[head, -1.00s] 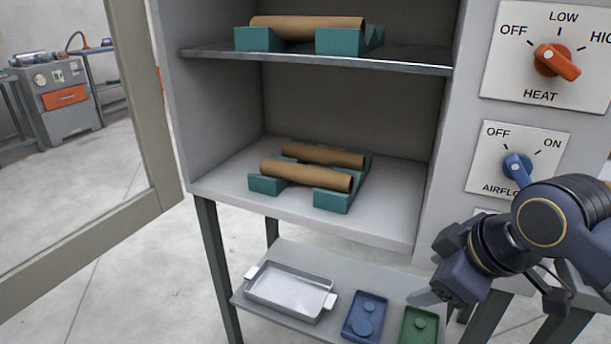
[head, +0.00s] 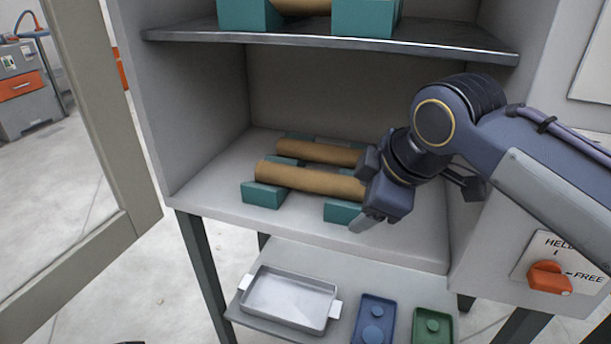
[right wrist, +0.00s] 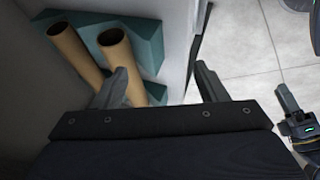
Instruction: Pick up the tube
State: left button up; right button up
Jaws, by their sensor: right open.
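Two brown cardboard tubes lie side by side on teal cradle blocks (head: 262,193) on the cabinet's lower shelf: a front tube (head: 305,178) and a rear tube (head: 320,153). Both also show at upper left in the right wrist view, as one tube (right wrist: 74,48) and another tube (right wrist: 115,50). My right gripper (head: 364,196) is at the right end of the tubes and hides part of the front tube's end. What looks like my left gripper (right wrist: 291,104) shows at the right wrist view's edge, jaws unclear.
Another tube (head: 300,5) rests on teal blocks on the metal shelf (head: 330,42) above. The open door (head: 105,130) stands left. Below are a white tray (head: 290,297), a blue tray (head: 373,318) and a green tray (head: 432,326). A red knob (head: 549,277) is at right.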

send_near(322, 177)
jog(key=x, duration=0.5)
jog(key=shift+f+b, duration=0.25)
jog(key=shift+b, duration=0.15)
jog(key=b+x, duration=0.2)
jog(key=x, duration=0.3)
jog(key=shift+w+a, duration=0.1)
jog(key=shift+w, duration=0.1)
jog(key=shift+c, duration=0.5)
jog(key=c, duration=1)
